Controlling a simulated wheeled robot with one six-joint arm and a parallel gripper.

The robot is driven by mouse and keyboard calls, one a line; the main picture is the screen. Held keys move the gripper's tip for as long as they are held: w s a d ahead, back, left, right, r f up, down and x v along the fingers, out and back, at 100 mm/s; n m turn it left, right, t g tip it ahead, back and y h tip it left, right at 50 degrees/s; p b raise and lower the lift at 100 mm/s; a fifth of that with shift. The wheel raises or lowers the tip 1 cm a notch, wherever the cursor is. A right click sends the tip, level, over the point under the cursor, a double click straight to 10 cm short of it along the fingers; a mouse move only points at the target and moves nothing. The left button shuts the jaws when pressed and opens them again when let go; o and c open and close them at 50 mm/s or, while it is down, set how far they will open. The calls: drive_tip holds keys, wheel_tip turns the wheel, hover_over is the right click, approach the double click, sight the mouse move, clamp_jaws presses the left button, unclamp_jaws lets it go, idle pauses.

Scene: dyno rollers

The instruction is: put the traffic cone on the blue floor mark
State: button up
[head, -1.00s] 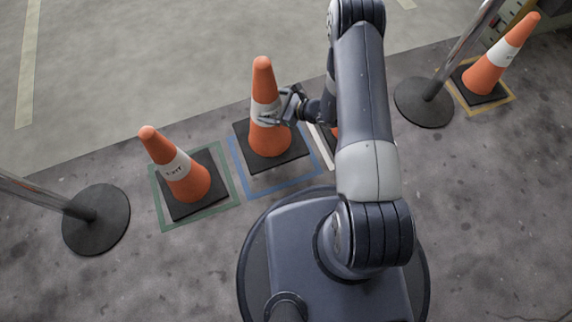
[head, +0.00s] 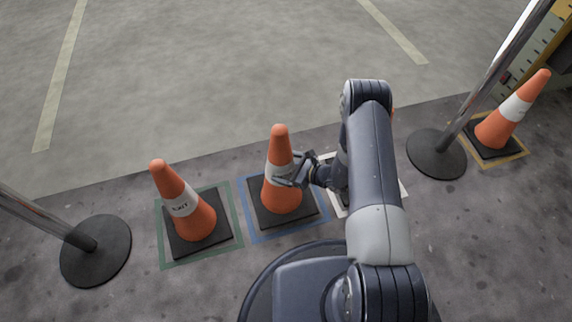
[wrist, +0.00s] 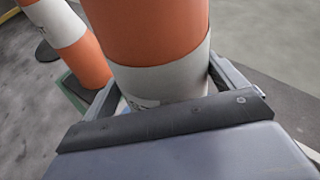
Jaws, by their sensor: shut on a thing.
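The traffic cone (head: 281,199), orange with a white band and black square base, stands upright over the blue floor mark (head: 286,233). Blue lines show along its left and front sides, and the base looks inside them. I cannot tell whether the base touches the floor. My gripper (head: 288,175) is shut on the cone's white band from the right. In the wrist view my gripper (wrist: 165,85) has one finger on each side of the band (wrist: 160,82). The base and mark below are mostly hidden there.
Another cone (head: 190,214) stands in a green mark (head: 234,208) close on the left. A white mark (head: 401,190) lies right, partly behind my arm. A cone (head: 506,120) in a yellow mark stands far right. Posts with round bases (head: 95,262) (head: 437,165) flank the row.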

drive_tip(key=shift+w+f, duration=0.1)
drive_tip(key=shift+f, duration=0.75)
drive_tip(key=shift+f+b, duration=0.1)
drive_tip(key=shift+b, duration=0.2)
drive_tip(key=o, duration=1.8)
drive_tip(key=shift+f, duration=0.15)
drive_tip(key=shift+c, duration=0.2)
drive_tip(key=shift+d+r, duration=0.1)
drive_tip(key=shift+r, duration=0.15)
drive_tip(key=p+v, duration=0.3)
drive_tip(key=v, duration=0.8)
drive_tip(key=shift+s+d, duration=0.25)
drive_tip(key=shift+s, duration=0.05)
drive_tip(key=shift+r, duration=0.1)
